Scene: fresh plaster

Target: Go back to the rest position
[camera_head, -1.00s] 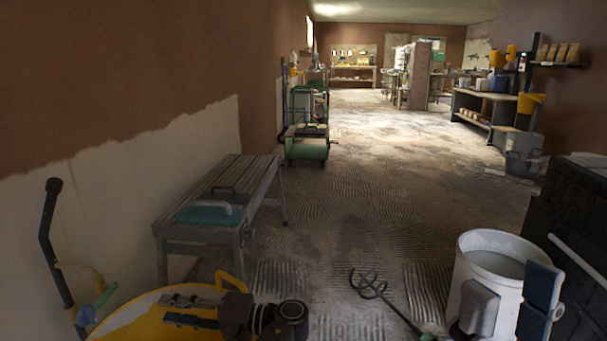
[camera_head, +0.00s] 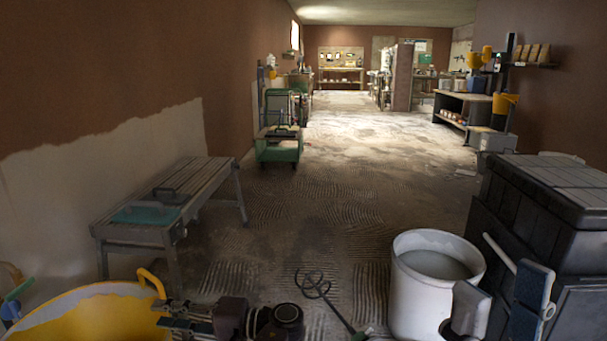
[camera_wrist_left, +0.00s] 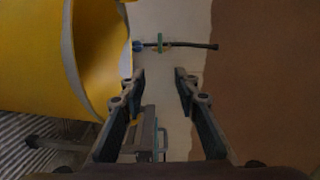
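My left gripper (camera_head: 172,314) is at the bottom left of the head view, in front of a yellow tub. In the left wrist view its two dark fingers (camera_wrist_left: 158,82) stand wide apart with nothing between them. My right gripper (camera_head: 503,296) is at the bottom right of the head view. Its two broad finger pads stand apart, in front of a white bucket (camera_head: 406,300) and a dark cabinet. I see nothing held between them. Its lower part is cut off by the picture edge.
The yellow tub (camera_head: 75,315) is at the lower left. A grey workbench (camera_head: 205,185) and a green cart (camera_head: 278,150) stand along the left wall. A mixing paddle (camera_head: 318,290) lies near the bucket. The dark cabinet (camera_head: 500,205) stands at right.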

